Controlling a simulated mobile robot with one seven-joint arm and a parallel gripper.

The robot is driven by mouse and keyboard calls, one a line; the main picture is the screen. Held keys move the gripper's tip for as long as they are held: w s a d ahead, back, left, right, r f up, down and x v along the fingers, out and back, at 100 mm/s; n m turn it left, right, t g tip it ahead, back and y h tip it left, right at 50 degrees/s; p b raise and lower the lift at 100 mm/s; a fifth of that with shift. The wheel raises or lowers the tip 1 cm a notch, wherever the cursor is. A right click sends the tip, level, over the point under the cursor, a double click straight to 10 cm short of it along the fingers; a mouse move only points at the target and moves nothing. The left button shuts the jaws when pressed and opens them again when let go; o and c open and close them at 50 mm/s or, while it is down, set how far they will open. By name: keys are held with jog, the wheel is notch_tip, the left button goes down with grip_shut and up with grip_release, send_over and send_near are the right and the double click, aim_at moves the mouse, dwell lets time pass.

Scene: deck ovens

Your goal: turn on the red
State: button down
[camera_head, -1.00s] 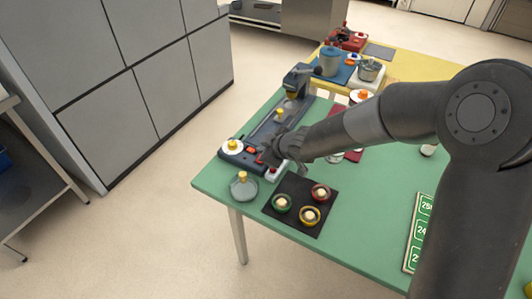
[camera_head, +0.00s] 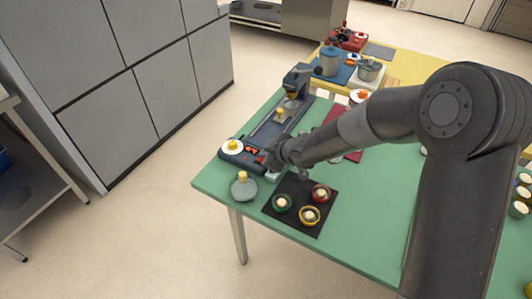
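A long dark blue-grey device (camera_head: 262,135) lies along the left side of the green table. Small red parts (camera_head: 251,150) show on its near end, beside a white disc with a yellow knob (camera_head: 232,146). Another red part (camera_head: 259,160) lies just left of my gripper (camera_head: 272,157). My gripper is low over the near right corner of the device and covers part of it. Whether it touches a red part cannot be told, and its fingers are too small and dark to read.
A grey round piece with a yellow knob (camera_head: 243,186) stands at the table's near left edge. A black mat (camera_head: 291,217) carries green, yellow and red-rimmed bowls. My arm crosses the green table (camera_head: 362,215) from the right.

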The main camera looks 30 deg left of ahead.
jog(key=shift+s, duration=0.1)
jog(key=shift+s, duration=0.75)
jog(key=r, duration=0.2)
jog(key=s+r, duration=0.1)
jog(key=r, duration=0.1)
jog(key=shift+s+d, duration=0.15)
jog(key=v, duration=0.9)
jog(key=shift+d+r, duration=0.2)
jog(key=shift+s, duration=0.15)
dwell(0.3)
